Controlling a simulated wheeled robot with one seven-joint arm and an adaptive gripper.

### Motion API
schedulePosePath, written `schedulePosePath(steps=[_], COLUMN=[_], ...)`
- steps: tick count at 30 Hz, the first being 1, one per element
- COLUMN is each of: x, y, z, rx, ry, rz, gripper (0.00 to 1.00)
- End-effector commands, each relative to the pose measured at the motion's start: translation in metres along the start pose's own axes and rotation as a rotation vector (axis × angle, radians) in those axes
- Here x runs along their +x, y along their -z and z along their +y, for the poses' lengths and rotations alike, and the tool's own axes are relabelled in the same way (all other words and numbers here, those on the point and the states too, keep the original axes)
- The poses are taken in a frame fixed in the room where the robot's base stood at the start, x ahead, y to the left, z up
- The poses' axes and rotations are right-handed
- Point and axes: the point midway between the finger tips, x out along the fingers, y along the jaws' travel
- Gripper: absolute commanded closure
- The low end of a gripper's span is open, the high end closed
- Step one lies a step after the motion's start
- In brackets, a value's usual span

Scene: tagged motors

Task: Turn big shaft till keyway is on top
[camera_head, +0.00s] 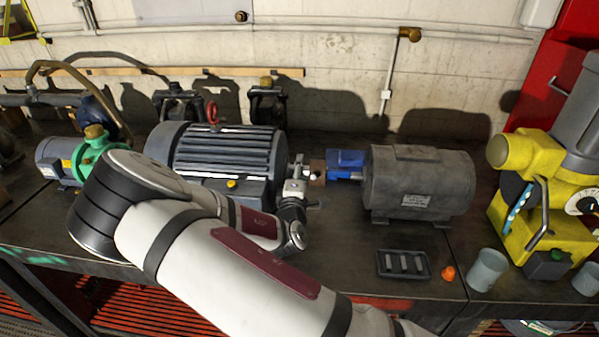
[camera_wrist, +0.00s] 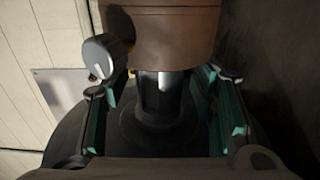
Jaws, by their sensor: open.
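The big dark-grey ribbed motor (camera_head: 225,150) stands on the bench left of centre, with its shaft end pointing right. My gripper (camera_head: 301,172) is at that shaft end, and my wrist partly hides it. In the wrist view, the short dark shaft (camera_wrist: 160,92) runs between a brown cylinder and a dark round hub (camera_wrist: 150,128). My gripper's teal-padded fingers (camera_wrist: 160,100) are open, one on each side of the shaft, with gaps showing. A bright strip shows on the shaft; I cannot tell whether it is the keyway or a reflection.
A brown block (camera_head: 318,171) and a blue part (camera_head: 346,160) lie between the big motor and a smaller grey motor (camera_head: 418,185). A black tray (camera_head: 403,264), an orange cone (camera_head: 448,273) and a grey cup (camera_head: 486,270) stand at the front right. The wall is close behind.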

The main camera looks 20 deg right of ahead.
Motion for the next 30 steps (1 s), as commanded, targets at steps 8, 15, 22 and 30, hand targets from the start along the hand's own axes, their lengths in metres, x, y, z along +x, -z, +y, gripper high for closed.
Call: schedulePosePath(steps=[8,15,22,30], x=[-0.0002,-0.0003,-0.001,-0.0022], y=[0.0,0.0,-0.0001,-0.0008], z=[-0.0001,-0.0002,0.0011,0.0043], rx=[0.0,0.0,0.002,0.005], ry=[0.0,0.001,0.034,0.186], rz=[0.0,0.0,0.0,-0.001], gripper=[0.71,0.98,0.97,0.97])
